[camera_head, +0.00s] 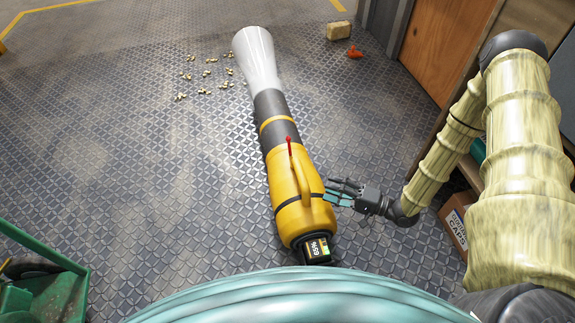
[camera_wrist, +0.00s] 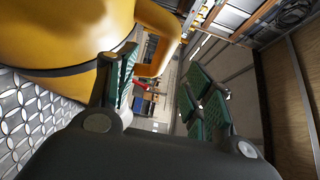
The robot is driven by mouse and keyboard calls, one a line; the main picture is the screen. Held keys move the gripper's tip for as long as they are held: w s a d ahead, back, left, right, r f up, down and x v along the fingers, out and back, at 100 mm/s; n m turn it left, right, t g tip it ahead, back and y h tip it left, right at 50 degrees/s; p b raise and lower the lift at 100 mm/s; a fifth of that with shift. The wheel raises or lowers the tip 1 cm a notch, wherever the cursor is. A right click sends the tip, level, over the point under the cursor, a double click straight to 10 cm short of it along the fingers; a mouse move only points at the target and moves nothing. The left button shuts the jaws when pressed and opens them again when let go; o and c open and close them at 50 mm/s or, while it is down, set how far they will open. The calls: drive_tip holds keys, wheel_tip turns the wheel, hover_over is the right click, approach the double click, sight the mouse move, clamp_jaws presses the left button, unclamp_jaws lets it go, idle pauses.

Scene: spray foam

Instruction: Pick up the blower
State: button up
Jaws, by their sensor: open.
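The blower (camera_head: 290,185) lies on the patterned metal floor in the head view. It has a yellow body with a loop handle (camera_head: 302,178), a dark tube and a pale flared nozzle (camera_head: 257,58) pointing away from me. My gripper (camera_head: 341,191) is at the right of the yellow body, close to the handle, with its fingers towards it. In the wrist view the yellow body (camera_wrist: 70,30) fills the upper left and the handle (camera_wrist: 158,48) shows beyond the fingers. My gripper (camera_wrist: 160,95) is open there, with green pads apart. Whether a finger touches the handle I cannot tell.
Small yellowish bits (camera_head: 205,80) lie left of the nozzle. A tan block (camera_head: 338,30) and an orange item (camera_head: 354,52) lie beyond it. A cardboard box (camera_head: 457,222) stands at right, a green container (camera_head: 45,290) at lower left. The left floor is mostly clear.

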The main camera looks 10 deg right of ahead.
sight(301, 176)
drive_tip(key=b+x, duration=0.2)
drive_tip(key=x, duration=0.3)
drive_tip(key=shift+w+a, duration=0.1)
drive_tip(key=shift+w, duration=0.15)
drive_tip(key=shift+r+b+x, duration=0.1)
drive_tip(key=shift+b+x, duration=0.85)
drive_tip(key=shift+x, duration=0.45)
drive_tip(key=shift+r+b+x, duration=0.15)
drive_tip(key=shift+b+x, duration=0.8)
drive_tip(key=shift+x, duration=0.4)
clamp_jaws()
drive_tip(key=shift+r, duration=0.15)
